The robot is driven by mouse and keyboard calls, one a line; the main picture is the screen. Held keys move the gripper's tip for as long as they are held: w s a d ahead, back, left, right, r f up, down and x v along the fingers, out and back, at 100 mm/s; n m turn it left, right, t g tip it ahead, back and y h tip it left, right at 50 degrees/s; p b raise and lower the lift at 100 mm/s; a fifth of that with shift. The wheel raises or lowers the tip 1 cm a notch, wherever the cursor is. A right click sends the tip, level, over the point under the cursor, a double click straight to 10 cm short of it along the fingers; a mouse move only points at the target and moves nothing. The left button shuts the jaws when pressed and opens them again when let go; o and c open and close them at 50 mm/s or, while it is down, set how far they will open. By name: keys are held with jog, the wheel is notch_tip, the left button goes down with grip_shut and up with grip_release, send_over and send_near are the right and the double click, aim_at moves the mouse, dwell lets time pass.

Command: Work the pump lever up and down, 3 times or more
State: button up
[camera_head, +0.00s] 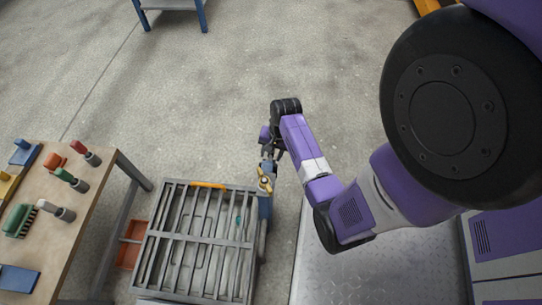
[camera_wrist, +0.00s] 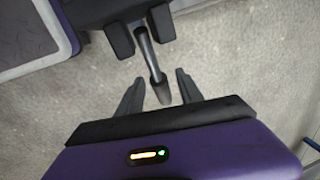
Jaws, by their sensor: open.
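The pump lever (camera_wrist: 150,58) is a thin grey rod with a thicker grip at its end, seen in the wrist view. My gripper (camera_wrist: 160,77) is open, with one finger on each side of the lever's grip end and visible gaps between. In the head view my gripper (camera_head: 268,154) points down beside the mould's upper right corner, above a small blue unit (camera_head: 265,207) with a yellow part (camera_head: 265,180). The lever is hard to make out there, partly hidden by my gripper.
The grey barred panel mould (camera_head: 197,243) lies left of the blue unit. A wooden bench (camera_head: 88,200) with several hand tools stands at the far left. An orange-red bin (camera_head: 131,244) sits between bench and mould. The concrete floor (camera_head: 250,60) beyond is largely clear.

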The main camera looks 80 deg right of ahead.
jog(key=shift+f, duration=0.25)
grip_shut()
dwell(1.4)
